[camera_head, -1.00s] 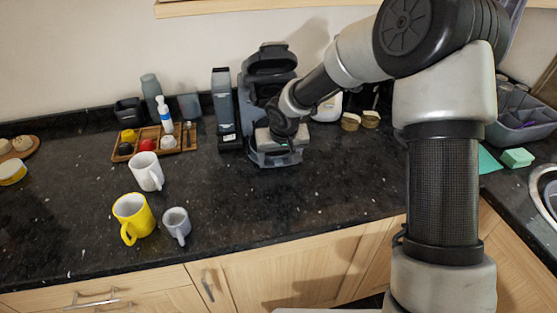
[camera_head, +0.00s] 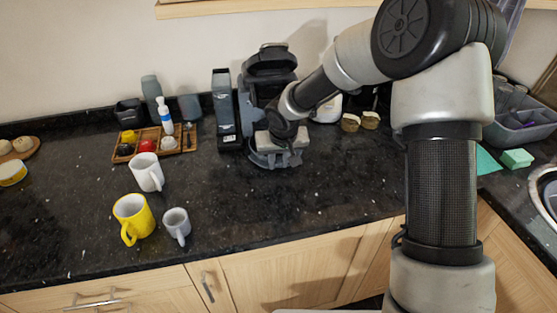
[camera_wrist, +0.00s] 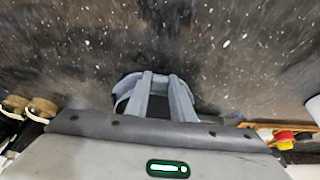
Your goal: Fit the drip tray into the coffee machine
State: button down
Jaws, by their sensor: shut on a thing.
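The coffee machine (camera_head: 270,62) is dark grey and stands at the back of the counter. My gripper (camera_head: 277,155) is low at its front, and my wrist hides much of the machine's lower part. In the wrist view my gripper (camera_wrist: 161,98) points down over the counter, shut on the grey drip tray (camera_wrist: 126,92). The tray's curved edge shows on both sides of the fingers. In the head view the tray (camera_head: 264,160) shows low at the machine's front, just above or on the counter. I cannot tell whether it is seated in the base.
A tall dark container (camera_head: 226,105) stands close left of the machine. A wooden tray (camera_head: 183,141) with small items is further left. A white mug (camera_head: 147,172), a yellow mug (camera_head: 133,217) and a grey mug (camera_head: 177,224) stand front left. The counter before the machine is clear.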

jog(key=shift+w+a+r, duration=0.1)
jog(key=shift+w+r, duration=0.25)
jog(key=shift+w, duration=0.6)
jog(key=c, duration=1.5)
grip_release()
jog(key=shift+o, duration=0.2)
jog(key=shift+s, duration=0.4)
jog(key=p+v, duration=0.2)
jog(key=v, duration=1.5)
jog(key=shift+s, duration=0.4)
jog(key=shift+f, duration=0.1)
